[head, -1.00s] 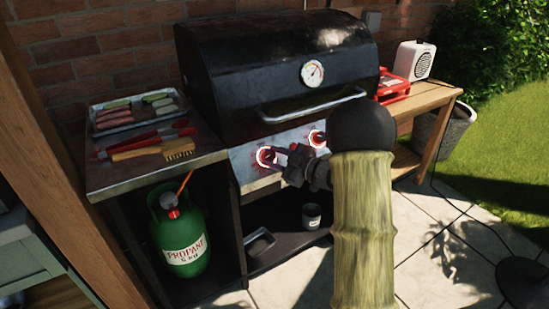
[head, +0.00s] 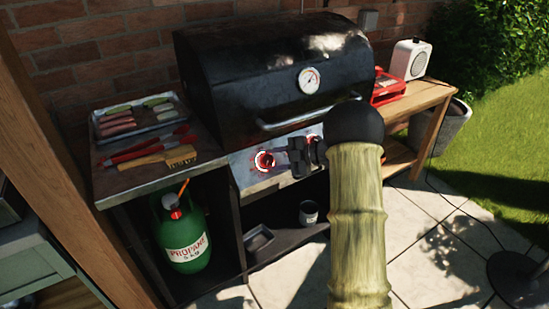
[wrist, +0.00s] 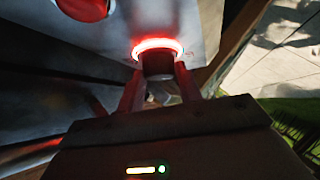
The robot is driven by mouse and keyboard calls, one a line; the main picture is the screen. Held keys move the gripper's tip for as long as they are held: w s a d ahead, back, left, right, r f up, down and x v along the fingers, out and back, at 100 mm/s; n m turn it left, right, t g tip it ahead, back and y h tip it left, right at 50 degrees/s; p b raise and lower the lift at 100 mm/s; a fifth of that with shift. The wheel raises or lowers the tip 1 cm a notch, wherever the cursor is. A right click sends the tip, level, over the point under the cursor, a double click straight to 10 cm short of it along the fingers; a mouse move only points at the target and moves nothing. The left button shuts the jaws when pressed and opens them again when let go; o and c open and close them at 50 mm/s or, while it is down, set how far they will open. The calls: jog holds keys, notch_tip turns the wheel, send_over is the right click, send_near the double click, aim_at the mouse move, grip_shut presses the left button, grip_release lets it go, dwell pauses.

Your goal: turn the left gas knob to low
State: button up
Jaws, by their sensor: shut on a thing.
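The left gas knob (head: 265,161) is on the grill's steel front panel (head: 247,177), with a glowing red and white ring around it. A second, red-lit knob (wrist: 84,8) shows at the top left of the wrist view. The knob's pointer and markings are too small to read.
The black grill lid (head: 265,75) with its bar handle (head: 312,110) is shut above the panel. A tray of food (head: 136,126), red tongs and a brush (head: 181,156) lie on the left shelf. A green propane bottle (head: 181,231) stands below.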

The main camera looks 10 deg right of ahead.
jog(key=o, duration=1)
jog(key=p+v, duration=0.1)
jog(key=v, duration=1.6)
jog(key=shift+d+p, duration=0.25)
jog(key=shift+p, duration=0.1)
